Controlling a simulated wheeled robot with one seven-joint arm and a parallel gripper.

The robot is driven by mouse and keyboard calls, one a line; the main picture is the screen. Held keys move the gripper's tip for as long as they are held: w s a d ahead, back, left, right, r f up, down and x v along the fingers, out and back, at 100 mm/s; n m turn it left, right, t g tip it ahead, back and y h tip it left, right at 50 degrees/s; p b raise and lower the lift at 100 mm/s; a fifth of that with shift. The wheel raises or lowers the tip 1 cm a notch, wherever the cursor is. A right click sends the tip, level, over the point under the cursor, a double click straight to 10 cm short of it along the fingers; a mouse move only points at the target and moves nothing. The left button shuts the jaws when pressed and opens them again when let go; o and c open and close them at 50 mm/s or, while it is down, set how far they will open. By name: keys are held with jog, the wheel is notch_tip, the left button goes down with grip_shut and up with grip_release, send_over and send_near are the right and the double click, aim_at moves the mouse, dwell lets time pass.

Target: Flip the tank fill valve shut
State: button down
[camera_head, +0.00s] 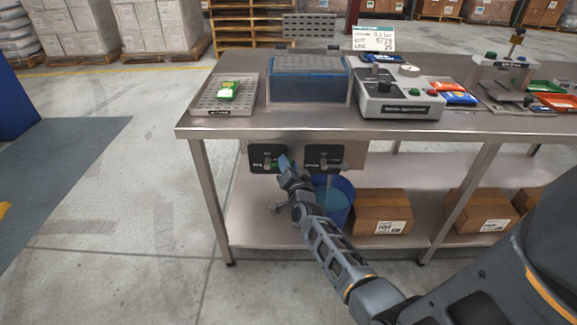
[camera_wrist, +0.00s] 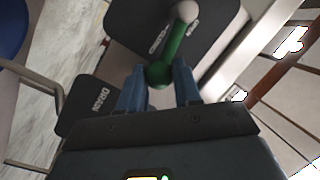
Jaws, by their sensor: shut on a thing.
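The tank fill valve's green lever (camera_wrist: 174,50) crosses a dark plate (camera_wrist: 205,18) in the wrist view. My gripper (camera_wrist: 160,84) has its two blue fingers on either side of the lever's rounded lower end and is shut on it. In the head view my gripper (camera_head: 284,164) is at the left valve plate (camera_head: 262,151), under the bench top, and hides part of the lever. The plate marked DRAIN (camera_wrist: 92,107) is at lower left in the wrist view. In the head view the right-hand valve plate (camera_head: 313,151) has a grey handle. The tank (camera_head: 308,88), holding blue liquid, stands above on the bench.
The steel bench (camera_head: 205,119) has a leg left of the valves. A blue bucket (camera_head: 340,190) stands on the lower shelf behind my arm. Cardboard boxes (camera_head: 381,212) sit to its right. A tray with a green packet (camera_head: 229,88) is left of the tank. Floor left of the bench is clear.

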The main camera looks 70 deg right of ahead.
jog(key=shift+s+f+m+h+b, duration=0.1)
jog(key=shift+f+m+h+b, duration=0.2)
jog(key=shift+f+m+b, duration=1.55)
jog(key=shift+a+r+n+b, duration=0.1)
jog(key=shift+r+n+b, duration=0.45)
jog(key=shift+r, duration=0.2)
jog(key=c, duration=0.8)
grip_release()
jog(key=shift+r, duration=0.1)
jog(key=shift+r, duration=0.1)
jog(key=p+v, duration=0.2)
jog(key=v, duration=0.5)
jog(key=shift+s+a, duration=0.2)
jog(key=shift+a, duration=0.05)
